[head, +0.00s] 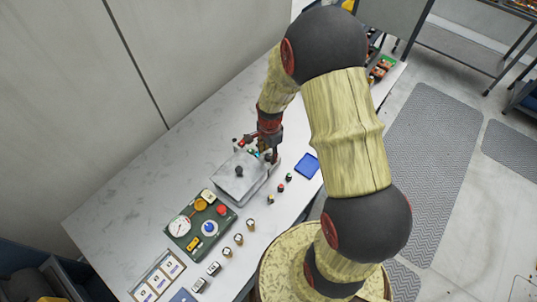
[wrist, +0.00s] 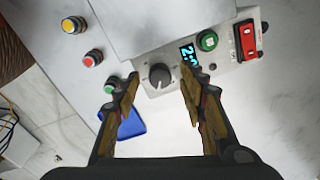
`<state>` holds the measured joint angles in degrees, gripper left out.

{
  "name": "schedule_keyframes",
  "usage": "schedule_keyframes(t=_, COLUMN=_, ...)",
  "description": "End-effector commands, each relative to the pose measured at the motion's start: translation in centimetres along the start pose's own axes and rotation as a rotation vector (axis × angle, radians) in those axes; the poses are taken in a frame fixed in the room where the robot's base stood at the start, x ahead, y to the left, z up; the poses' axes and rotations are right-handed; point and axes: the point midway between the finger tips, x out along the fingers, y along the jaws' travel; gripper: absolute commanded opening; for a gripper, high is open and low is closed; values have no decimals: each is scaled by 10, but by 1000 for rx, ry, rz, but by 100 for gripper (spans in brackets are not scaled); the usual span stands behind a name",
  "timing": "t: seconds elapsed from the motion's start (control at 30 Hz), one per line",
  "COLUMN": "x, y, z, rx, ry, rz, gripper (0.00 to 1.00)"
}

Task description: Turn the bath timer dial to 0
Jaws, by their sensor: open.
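The grey bath unit (head: 232,188) stands on the white bench, with a dark knob on its lid. In the wrist view its front panel (wrist: 222,70) carries a dark grey round dial (wrist: 159,77) with a light pointer mark, which I take as the timer dial. A lit cyan display (wrist: 188,55) beside it starts with a 2; the rest is partly hidden by a finger. My gripper (wrist: 160,84) is open, with one finger on each side of the dial; I cannot tell whether they touch it. In the head view my gripper (head: 268,150) hides much of the panel.
A green button (wrist: 207,40) and a red switch (wrist: 248,40) sit right of the dial. Several loose buttons (wrist: 94,56) and a blue pad (head: 307,166) lie nearby. A green gauge board (head: 203,228) stands at lower left. Bench space right of the unit is partly clear.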

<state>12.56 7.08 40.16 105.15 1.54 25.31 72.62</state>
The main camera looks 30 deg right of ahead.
Motion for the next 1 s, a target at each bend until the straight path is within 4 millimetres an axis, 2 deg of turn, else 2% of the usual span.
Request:
schedule_keyframes(t=0.13, x=8, y=0, z=0, rx=0, ry=0, rz=0, gripper=42)
schedule_keyframes(t=0.4, x=9, y=0, z=0, rx=-1, ry=0, rz=0, gripper=41)
schedule_keyframes(t=1.0, x=9, y=0, z=0, rx=-1, ry=0, rz=0, gripper=7)
